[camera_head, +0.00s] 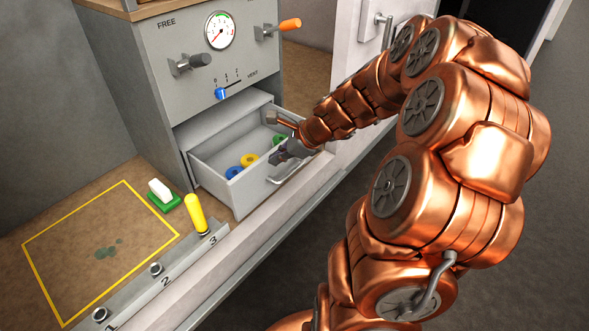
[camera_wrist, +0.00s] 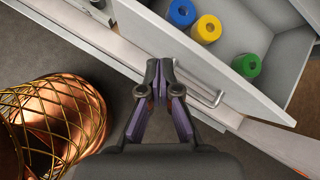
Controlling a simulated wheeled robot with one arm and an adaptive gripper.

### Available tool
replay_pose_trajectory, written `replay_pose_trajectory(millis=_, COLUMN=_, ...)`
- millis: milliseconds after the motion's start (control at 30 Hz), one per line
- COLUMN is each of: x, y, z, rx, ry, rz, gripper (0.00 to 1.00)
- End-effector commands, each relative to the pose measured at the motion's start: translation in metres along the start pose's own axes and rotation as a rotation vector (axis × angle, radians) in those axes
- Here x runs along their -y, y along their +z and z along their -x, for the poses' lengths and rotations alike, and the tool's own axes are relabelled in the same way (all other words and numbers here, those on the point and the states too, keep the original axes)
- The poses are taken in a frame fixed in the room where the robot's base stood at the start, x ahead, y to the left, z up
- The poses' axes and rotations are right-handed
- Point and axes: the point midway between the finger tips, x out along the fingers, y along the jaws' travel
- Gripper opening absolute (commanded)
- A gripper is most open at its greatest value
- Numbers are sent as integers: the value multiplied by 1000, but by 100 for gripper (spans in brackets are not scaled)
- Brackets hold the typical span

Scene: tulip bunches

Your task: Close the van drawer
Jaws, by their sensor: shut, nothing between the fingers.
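The grey van drawer (camera_head: 232,188) stands pulled out of the cabinet (camera_head: 176,88). In the head view my gripper (camera_head: 284,153) is beside the front near the handle (camera_head: 287,172). I cannot tell whether it touches.
A ledge with numbered sockets (camera_head: 156,268) runs along the front; a yellow peg (camera_head: 196,214) stands in it. A green-and-white block (camera_head: 163,196) lies beside a yellow outlined square (camera_head: 100,250). Above the drawer are a gauge (camera_head: 219,31) and a blue slider (camera_head: 221,93).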

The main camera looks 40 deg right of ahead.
Motion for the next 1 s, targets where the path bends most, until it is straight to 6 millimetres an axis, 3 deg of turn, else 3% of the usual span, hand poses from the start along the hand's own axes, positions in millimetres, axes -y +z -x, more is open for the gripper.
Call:
replay_pose_trajectory(millis=33, x=17, y=-28, z=-6, rx=3, ry=-48, rz=-120, gripper=0)
replay_pose_trajectory(millis=100, x=38, y=-54, z=-4, rx=13, ry=-110, rz=-267, gripper=0)
replay_pose_trajectory(millis=200, x=58, y=-86, z=-2, rx=24, ry=-173, rz=-430, gripper=0)
replay_pose_trajectory(millis=300, x=69, y=-106, z=0, rx=30, ry=-212, rz=-524, gripper=0)
replay_pose_trajectory(millis=533, x=77, y=-113, z=-10, rx=38, ry=-227, rz=-572, gripper=0)
replay_pose_trajectory(millis=1000, x=92, y=-115, z=-78, rx=34, ry=-227, rz=-567, gripper=0)
